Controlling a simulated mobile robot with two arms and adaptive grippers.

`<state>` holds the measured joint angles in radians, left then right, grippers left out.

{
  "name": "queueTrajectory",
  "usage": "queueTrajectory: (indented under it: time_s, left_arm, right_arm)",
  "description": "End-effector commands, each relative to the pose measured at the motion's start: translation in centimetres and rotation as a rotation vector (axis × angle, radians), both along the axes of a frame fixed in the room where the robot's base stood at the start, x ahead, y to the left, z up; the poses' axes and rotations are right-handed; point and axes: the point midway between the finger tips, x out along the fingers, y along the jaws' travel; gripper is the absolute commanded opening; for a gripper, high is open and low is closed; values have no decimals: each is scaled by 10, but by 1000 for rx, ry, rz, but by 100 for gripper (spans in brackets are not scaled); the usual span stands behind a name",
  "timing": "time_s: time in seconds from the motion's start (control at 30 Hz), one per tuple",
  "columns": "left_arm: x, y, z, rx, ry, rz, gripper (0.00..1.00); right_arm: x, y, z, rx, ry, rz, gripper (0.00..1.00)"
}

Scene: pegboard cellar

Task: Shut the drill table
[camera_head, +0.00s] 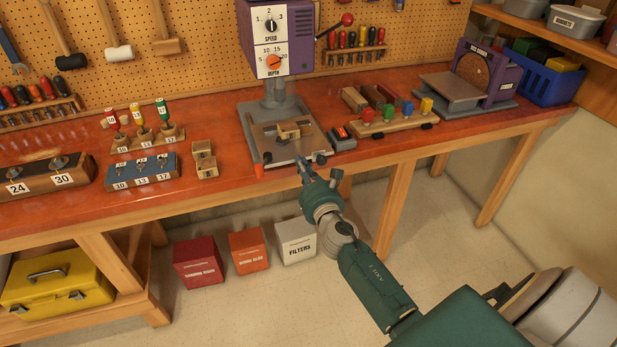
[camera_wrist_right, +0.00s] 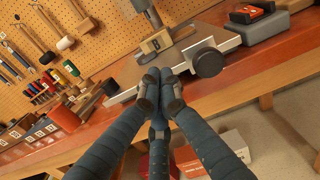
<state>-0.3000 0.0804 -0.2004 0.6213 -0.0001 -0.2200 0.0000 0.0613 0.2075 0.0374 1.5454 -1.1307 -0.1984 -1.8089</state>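The drill table (camera_head: 273,155) is a grey plate at the foot of the purple and white drill press (camera_head: 275,40), near the workbench's front edge. A small wooden block (camera_head: 289,131) sits on it. My right gripper (camera_head: 303,166) is at the table's front edge, left of a dark round knob (camera_head: 320,158). In the right wrist view, its fingers (camera_wrist_right: 160,77) are drawn together at the front edge of the drill table (camera_wrist_right: 186,62), beside the knob (camera_wrist_right: 208,62). I see nothing held between them. Whether they touch the edge is unclear. My left gripper is out of view.
A red and black box (camera_head: 341,137) stands right of the drill table. A wooden rack with coloured pieces (camera_head: 392,125) is further right. Small wooden blocks (camera_head: 204,160) and a numbered blue block (camera_head: 143,171) stand to the left. Boxes (camera_head: 296,241) lie on the floor below.

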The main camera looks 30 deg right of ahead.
Motion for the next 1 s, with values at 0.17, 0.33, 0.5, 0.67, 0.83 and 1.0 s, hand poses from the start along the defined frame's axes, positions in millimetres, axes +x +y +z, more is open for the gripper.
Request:
queueTrajectory:
  time_s: [0.17,0.33,0.5,0.67,0.83,1.0]
  left_arm:
    - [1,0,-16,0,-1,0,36]
    - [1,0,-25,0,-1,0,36]
    - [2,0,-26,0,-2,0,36]
    - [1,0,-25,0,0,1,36]
    - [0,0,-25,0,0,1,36]
    - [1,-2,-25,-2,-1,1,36]
  right_arm:
    - [49,-12,1,-5,-6,1,0]
    - [77,-19,1,-3,-3,0,0]
    - [84,-22,3,-1,-3,-2,0]
    - [84,-22,5,-2,-6,-3,0]
    - [85,-23,6,-3,-8,-3,0]
    - [83,-27,7,-5,-8,-3,0]
